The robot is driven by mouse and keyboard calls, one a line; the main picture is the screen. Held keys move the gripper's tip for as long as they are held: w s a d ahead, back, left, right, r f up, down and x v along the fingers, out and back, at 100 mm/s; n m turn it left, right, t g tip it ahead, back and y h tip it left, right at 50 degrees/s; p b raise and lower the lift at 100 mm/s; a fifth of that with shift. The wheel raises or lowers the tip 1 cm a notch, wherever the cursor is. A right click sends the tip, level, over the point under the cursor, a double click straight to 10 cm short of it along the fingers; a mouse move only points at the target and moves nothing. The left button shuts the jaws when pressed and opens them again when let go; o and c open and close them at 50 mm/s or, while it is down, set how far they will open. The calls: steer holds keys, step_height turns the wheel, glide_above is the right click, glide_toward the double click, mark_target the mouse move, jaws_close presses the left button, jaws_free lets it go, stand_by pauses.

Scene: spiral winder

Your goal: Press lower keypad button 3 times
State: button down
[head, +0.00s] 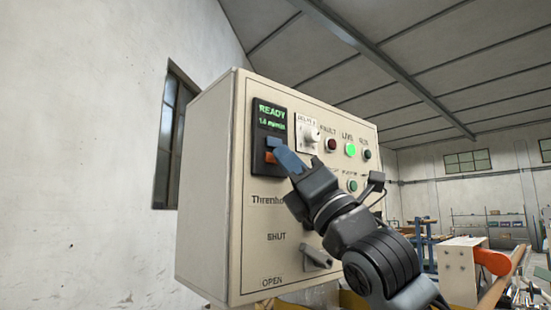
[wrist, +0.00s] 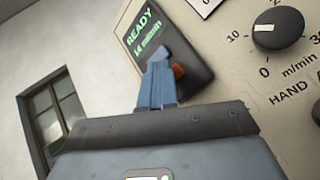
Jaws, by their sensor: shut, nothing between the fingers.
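The keypad is a dark panel (head: 262,112) on the front of a cream control box. Its display reads READY with a small green m/min line below. Under the display are a blue upper button (head: 273,141) and an orange lower button (head: 270,157). My gripper (head: 281,152) is shut and empty, its blue fingertips just right of the orange button in the head view. In the wrist view the blue fingers (wrist: 157,75) point at the keypad and partly hide the orange button (wrist: 179,71). I cannot tell whether they touch it.
A lever handle (head: 317,259) sticks out below. The plain wall (head: 90,150) is at left.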

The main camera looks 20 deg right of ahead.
steer(key=shift+s, duration=0.1)
steer(key=shift+s+d+b, duration=0.2)
steer(key=shift+s+b, duration=0.3)
steer(key=shift+s, duration=0.15)
steer(key=shift+s+f, duration=0.1)
steer(key=shift+s+d+b, duration=0.25)
steer(key=shift+s+b, duration=0.05)
steer(key=shift+s, duration=0.45)
steer(key=shift+s+d+b, duration=0.3)
steer(key=shift+s+b, duration=0.05)
steer(key=shift+s, duration=0.45)
steer(key=shift+s+d+b, duration=0.25)
steer(key=shift+s+b, duration=0.05)
steer(key=shift+s, duration=0.45)
stand_by(0.9)
